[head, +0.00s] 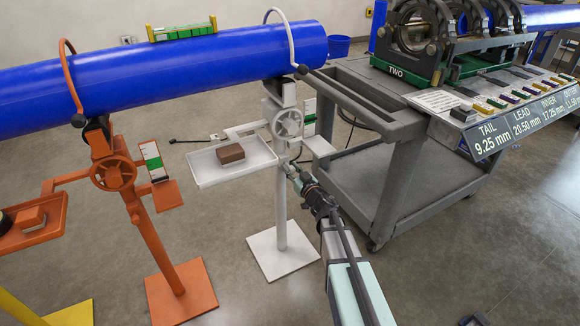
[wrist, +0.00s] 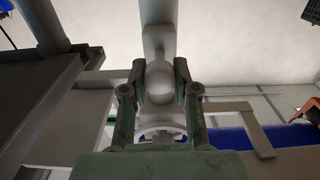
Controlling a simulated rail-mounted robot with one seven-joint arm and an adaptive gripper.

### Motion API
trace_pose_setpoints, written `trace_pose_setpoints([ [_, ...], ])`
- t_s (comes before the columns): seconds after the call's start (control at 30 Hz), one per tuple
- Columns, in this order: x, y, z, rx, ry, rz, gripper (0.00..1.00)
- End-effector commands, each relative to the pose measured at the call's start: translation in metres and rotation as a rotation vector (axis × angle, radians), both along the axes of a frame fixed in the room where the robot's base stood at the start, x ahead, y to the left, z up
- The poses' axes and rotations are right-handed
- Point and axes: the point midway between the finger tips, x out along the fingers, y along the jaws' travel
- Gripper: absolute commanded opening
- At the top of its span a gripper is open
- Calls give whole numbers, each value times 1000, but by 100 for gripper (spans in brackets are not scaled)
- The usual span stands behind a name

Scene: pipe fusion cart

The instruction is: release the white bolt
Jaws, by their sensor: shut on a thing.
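The white bolt (wrist: 159,82) shows in the wrist view as a pale rounded knob in front of the white stand's post. My gripper (wrist: 160,90) has one finger on each side of the knob and is shut on it. In the head view my gripper (head: 294,174) reaches the white stand (head: 281,215) just below its handwheel (head: 288,124). The bolt cannot be made out there, as the gripper and arm cover that spot.
A white tray (head: 205,183) with a brown block (head: 230,153) sticks out left of the stand. The blue pipe (head: 190,70) lies above. A grey cart (head: 370,165) stands close on the right. An orange stand (head: 155,235) is at left, with open floor between.

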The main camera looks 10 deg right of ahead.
Motion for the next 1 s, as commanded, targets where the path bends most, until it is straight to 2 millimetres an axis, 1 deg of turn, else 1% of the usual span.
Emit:
trace_pose_setpoints([
  [0.03, -9, -2, 4, 0, 4, -2, 0],
  [0.1, -14, -4, 3, -1, 2, -2, 0],
  [0.37, -16, -5, 0, -1, 2, -2, 0],
  [0.4, -16, -5, -1, -1, 2, -2, 36],
  [0.47, -16, -5, -1, -1, 2, -2, 56],
  [0.8, -16, -5, 0, 0, 1, -1, 56],
  [0.87, -19, -6, 0, 0, 1, -1, 56],
  [1.0, -34, -10, 0, -1, 2, -2, 56],
])
